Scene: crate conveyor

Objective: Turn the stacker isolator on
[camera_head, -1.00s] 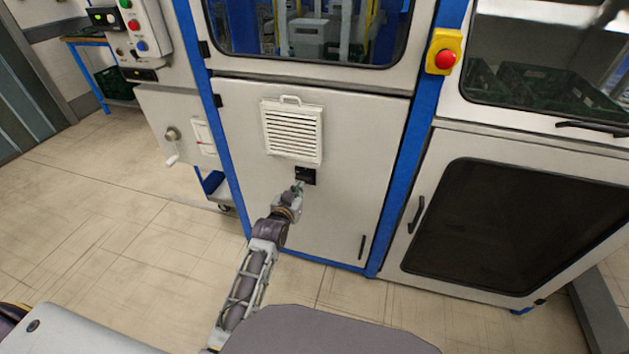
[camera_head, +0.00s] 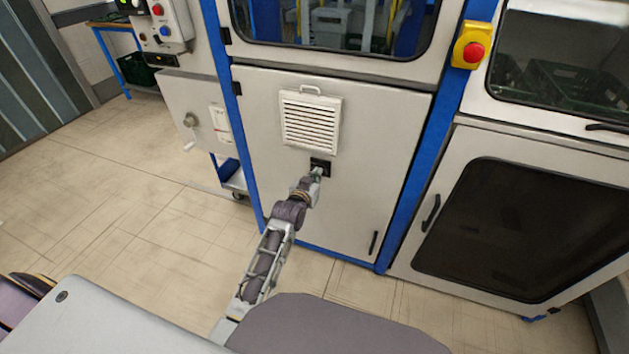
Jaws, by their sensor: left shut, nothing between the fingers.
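The isolator (camera_head: 321,164) is a small black square switch on the pale cabinet panel, just below the white louvred vent. My left gripper (camera_head: 317,173) is at the lower part of the isolator, shut, with its arm reaching up from the bottom of the picture. The fingertips are small and overlap the switch, so I cannot tell whether they touch it. The knob's position is too small to read and is partly hidden by the gripper. My right gripper is not in view.
The louvred vent (camera_head: 310,121) sits above the isolator. A red emergency stop (camera_head: 473,52) on a yellow box is at upper right. A grey box with a crank handle (camera_head: 190,120) stands to the left. The floor (camera_head: 130,205) at left is clear.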

